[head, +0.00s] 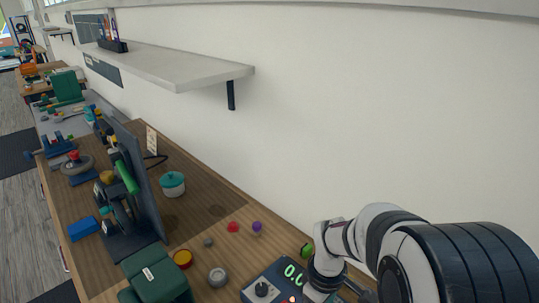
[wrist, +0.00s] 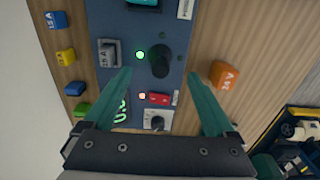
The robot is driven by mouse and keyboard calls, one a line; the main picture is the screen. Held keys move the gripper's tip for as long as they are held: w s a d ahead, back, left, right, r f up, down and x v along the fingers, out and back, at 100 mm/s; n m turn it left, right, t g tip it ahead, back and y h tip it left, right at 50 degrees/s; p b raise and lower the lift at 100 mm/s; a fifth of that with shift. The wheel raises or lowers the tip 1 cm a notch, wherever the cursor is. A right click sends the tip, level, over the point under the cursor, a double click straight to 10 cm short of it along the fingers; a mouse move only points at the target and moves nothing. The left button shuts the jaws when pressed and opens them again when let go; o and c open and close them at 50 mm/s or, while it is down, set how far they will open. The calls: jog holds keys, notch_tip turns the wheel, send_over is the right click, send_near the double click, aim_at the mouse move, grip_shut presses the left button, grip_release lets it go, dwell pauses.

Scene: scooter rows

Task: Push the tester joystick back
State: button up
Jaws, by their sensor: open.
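The tester is a dark blue panel; in the head view the tester (head: 254,293) sits at the bottom edge, partly cut off and covered by my arm. In the wrist view the tester (wrist: 183,22) lies below my gripper. Its black joystick (wrist: 160,62) stands near the panel's right side, beside a lit green lamp (wrist: 140,55). My gripper (wrist: 158,75) is open and empty, its teal fingers apart on either side of the panel, with the joystick between and slightly beyond the tips. Contact with the joystick does not show. The joystick is not visible in the head view.
The panel also carries a grey switch (wrist: 108,53), a red rocker (wrist: 158,99), a white-based knob (wrist: 155,120) and a green display (head: 292,272). An orange fuse (wrist: 225,74) lies right of it, several fuses left. A green box (head: 160,280) stands left on the wooden bench.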

jog(key=shift+f, duration=1.15)
jog(key=shift+s+a, duration=0.1)
jog(key=shift+s, duration=0.05)
jog(key=shift+s+a, duration=1.25)
jog(key=shift+w+d, duration=1.35)
jog(key=shift+w, duration=0.05)
